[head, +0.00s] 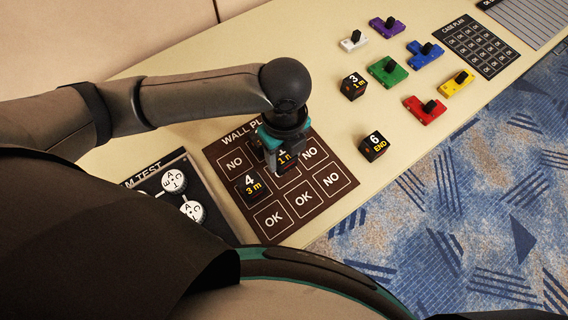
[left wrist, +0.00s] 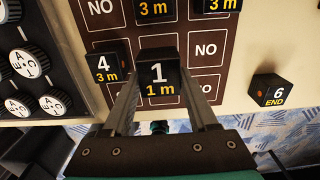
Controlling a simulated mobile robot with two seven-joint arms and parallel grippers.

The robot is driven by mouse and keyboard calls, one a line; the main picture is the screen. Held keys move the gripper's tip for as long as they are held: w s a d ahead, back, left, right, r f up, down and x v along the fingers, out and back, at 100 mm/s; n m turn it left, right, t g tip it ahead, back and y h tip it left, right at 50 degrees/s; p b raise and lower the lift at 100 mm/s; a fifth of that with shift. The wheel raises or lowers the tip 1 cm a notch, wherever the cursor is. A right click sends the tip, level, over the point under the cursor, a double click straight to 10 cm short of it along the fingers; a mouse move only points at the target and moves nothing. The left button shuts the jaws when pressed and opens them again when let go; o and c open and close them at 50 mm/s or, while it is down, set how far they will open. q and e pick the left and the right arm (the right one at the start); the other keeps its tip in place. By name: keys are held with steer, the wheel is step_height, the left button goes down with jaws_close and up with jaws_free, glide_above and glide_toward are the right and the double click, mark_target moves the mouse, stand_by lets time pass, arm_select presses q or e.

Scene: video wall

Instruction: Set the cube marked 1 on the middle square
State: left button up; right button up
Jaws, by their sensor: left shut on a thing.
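The dark cube marked 1 (head: 287,158) shows a white 1 and a yellow "1 m"; it also appears in the left wrist view (left wrist: 158,80). My left gripper (head: 284,150) is shut on it, a finger on either side. It is over the middle of the brown wall plan board (head: 345,178), covering most of the middle square (head: 288,178). I cannot tell whether it touches the board. The cube marked 4 (head: 250,187) stands on the square to its left. My right gripper is out of view.
Two "3 m" cubes (left wrist: 156,11) (left wrist: 217,6) stand in the board's top row. Cubes 3 (head: 353,87) and 6 (head: 373,146) stand to the right. Knobbed coloured blocks (head: 388,69) lie farther back. A dark panel with white dials (head: 174,180) is at left.

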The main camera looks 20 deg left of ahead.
mark_target(284, 164)
arm_select(q)
step_height(284, 164, down, 4)
steer(key=shift+f+b, duration=0.1)
steer(key=shift+b, duration=0.6)
steer(key=shift+f, duration=0.15)
steer(key=shift+f, duration=0.15)
steer(key=o, duration=1.4)
step_height(284, 164, up, 12)
steer(key=p, duration=0.4)
steer(key=shift+r, duration=0.2)
